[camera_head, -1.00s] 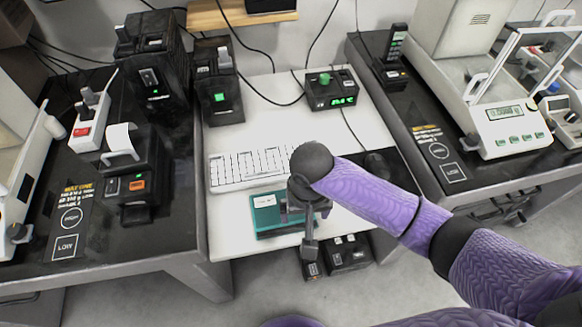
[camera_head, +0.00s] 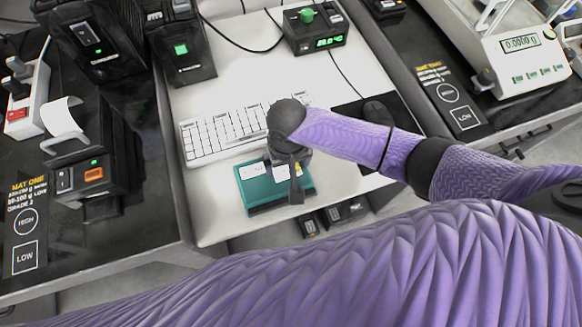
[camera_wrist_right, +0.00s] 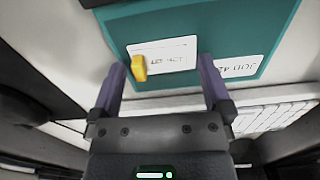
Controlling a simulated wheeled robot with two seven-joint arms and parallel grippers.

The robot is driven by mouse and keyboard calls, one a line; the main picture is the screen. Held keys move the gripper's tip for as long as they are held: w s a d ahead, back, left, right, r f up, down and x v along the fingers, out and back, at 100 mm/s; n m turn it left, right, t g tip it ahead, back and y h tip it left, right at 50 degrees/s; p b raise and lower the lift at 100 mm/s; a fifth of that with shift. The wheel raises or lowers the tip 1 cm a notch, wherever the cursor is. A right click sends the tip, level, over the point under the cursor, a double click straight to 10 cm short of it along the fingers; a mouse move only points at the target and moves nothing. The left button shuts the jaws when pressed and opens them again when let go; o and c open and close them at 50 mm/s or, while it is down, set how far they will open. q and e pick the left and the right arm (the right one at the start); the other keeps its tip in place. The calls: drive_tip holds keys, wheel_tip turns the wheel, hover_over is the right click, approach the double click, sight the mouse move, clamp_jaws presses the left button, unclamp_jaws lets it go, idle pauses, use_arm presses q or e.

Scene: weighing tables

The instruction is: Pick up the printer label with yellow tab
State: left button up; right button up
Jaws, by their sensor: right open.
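The printer label with yellow tab (camera_wrist_right: 172,52) is white and lies on a teal board (camera_wrist_right: 115,28) in the wrist view. Its yellow tab (camera_wrist_right: 139,67) sits at the label's left end. My right gripper (camera_wrist_right: 163,75) is open, its two fingers apart on either side of the label's near edge, with nothing between them. In the head view my right gripper (camera_head: 296,183) is above the right part of the teal board (camera_head: 262,202) and partly hides the label. A second white label (camera_wrist_right: 236,68) lies to the right on the board. My left gripper is out of view.
A white keyboard (camera_head: 225,132) lies just behind the board. A black mouse (camera_head: 377,112) is to the right. A label printer (camera_head: 85,165) stands on the left table, and a scale (camera_head: 520,60) at the right. Dark boxes (camera_head: 335,213) sit below the table's front edge.

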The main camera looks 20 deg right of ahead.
sight(287, 168)
drive_tip(key=shift+r, duration=0.1)
drive_tip(key=shift+c, duration=0.5)
drive_tip(key=c, duration=1)
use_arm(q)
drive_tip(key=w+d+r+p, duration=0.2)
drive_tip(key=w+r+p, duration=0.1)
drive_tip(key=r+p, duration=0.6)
use_arm(e)
drive_tip(key=r, duration=0.7)
drive_tip(key=shift+a, duration=0.35)
drive_tip(key=shift+d+f+b, duration=0.2)
drive_tip(key=shift+f+b, duration=0.55)
drive_tip(key=shift+b, duration=0.05)
wheel_tip(287, 168, down, 4)
drive_tip(key=b, duration=0.4)
drive_tip(key=shift+f+b, duration=0.4)
drive_tip(key=shift+b, duration=0.15)
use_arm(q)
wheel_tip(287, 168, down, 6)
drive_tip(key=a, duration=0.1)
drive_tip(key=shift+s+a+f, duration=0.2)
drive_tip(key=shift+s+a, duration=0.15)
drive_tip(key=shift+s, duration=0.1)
use_arm(e)
drive_tip(key=shift+f, duration=0.2)
